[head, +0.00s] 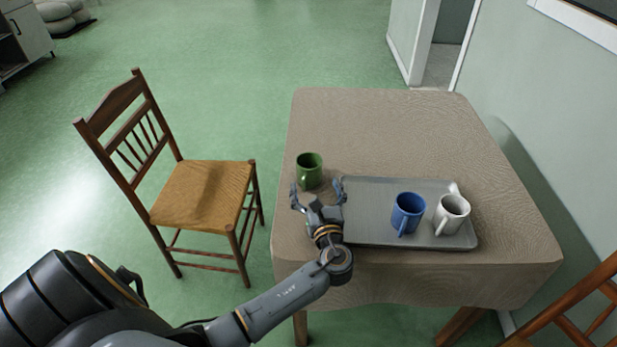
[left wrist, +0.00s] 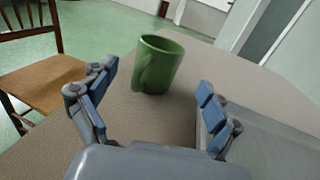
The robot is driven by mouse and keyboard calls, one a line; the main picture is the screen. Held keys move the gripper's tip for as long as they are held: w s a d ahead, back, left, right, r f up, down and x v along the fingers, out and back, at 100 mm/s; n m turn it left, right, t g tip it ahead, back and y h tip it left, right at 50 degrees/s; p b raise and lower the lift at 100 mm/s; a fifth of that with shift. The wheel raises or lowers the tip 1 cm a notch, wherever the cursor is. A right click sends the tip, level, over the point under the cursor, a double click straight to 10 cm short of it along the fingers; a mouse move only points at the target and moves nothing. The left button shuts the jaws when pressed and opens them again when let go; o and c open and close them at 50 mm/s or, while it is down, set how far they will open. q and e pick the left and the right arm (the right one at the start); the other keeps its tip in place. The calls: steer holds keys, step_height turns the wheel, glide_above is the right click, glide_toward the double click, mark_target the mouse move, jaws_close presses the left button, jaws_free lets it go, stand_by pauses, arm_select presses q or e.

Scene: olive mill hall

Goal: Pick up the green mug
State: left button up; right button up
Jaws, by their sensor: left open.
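The green mug (head: 309,171) stands upright on the cloth-covered table (head: 390,125), near its left edge and just left of the tray. In the left wrist view the mug (left wrist: 158,64) stands ahead of the fingers, with its handle facing me. My left gripper (head: 317,187) is open, with its fingers spread on the near side of the mug. In the left wrist view the open left gripper (left wrist: 153,100) has nothing between its fingers. My right gripper is not in view.
A grey tray (head: 366,228) with a blue mug (head: 408,213) and a white mug (head: 451,214) lies right of my gripper. A wooden chair (head: 202,192) stands left of the table. The far part of the table is bare. Another chair (head: 572,315) shows at lower right.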

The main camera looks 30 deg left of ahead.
mark_target(311, 174)
arm_select(q)
steer(key=shift+w+a+f, duration=0.1)
steer(key=shift+w+a, duration=0.15)
steer(key=shift+a, duration=0.05)
steer(key=shift+w+a, duration=0.4)
steer(key=x, duration=0.5)
steer(key=shift+w+a, duration=0.2)
steer(key=shift+w, duration=0.05)
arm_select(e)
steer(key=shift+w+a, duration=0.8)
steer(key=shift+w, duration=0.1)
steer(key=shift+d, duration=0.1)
arm_select(q)
steer(key=c, duration=1.4)
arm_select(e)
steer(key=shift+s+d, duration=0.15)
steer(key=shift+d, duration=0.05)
